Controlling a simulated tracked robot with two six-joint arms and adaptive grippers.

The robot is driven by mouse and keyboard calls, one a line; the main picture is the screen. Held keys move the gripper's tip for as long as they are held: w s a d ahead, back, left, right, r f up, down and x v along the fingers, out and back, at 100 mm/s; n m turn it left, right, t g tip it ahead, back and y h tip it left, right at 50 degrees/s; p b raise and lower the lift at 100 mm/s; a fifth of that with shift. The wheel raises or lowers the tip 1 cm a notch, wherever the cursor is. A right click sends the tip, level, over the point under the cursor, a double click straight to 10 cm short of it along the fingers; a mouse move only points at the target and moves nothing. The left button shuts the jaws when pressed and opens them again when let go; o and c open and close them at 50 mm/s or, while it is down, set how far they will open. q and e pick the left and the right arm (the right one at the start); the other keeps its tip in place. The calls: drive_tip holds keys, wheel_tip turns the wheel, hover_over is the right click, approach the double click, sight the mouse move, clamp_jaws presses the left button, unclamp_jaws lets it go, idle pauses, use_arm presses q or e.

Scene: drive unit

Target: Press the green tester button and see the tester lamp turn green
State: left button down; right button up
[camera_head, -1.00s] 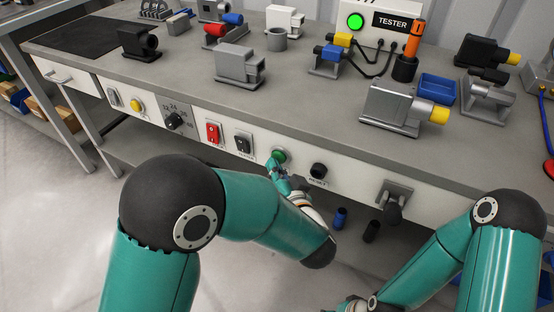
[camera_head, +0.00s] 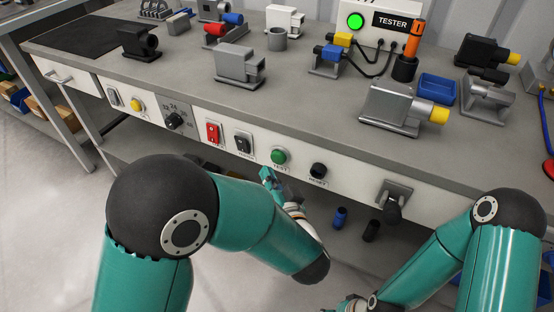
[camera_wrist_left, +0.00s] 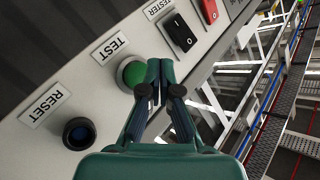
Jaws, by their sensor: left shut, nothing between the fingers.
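The green tester button (camera_head: 279,156) is on the bench's front panel, in plain view in the head view. In the left wrist view the green button (camera_wrist_left: 131,73) sits under the TEST label, partly hidden behind my fingers. The tester (camera_head: 385,22) stands at the back of the bench, and its lamp (camera_head: 355,21) is lit green. My left gripper (camera_head: 267,174) is shut and empty, just below and in front of the button, apart from it in the head view. Its closed fingertips (camera_wrist_left: 160,66) also show in the left wrist view. My right gripper is mostly out of frame at the bottom.
A black handle in a grey bracket (camera_head: 395,200) sticks out farther right. Motors and parts stand on the bench top.

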use_arm(q)
drive_tip(key=s, duration=0.1)
drive_tip(key=s+a, duration=0.1)
drive_tip(key=s, duration=0.2)
drive_tip(key=shift+s+a, duration=0.25)
drive_tip(key=shift+a, duration=0.15)
idle(0.5)
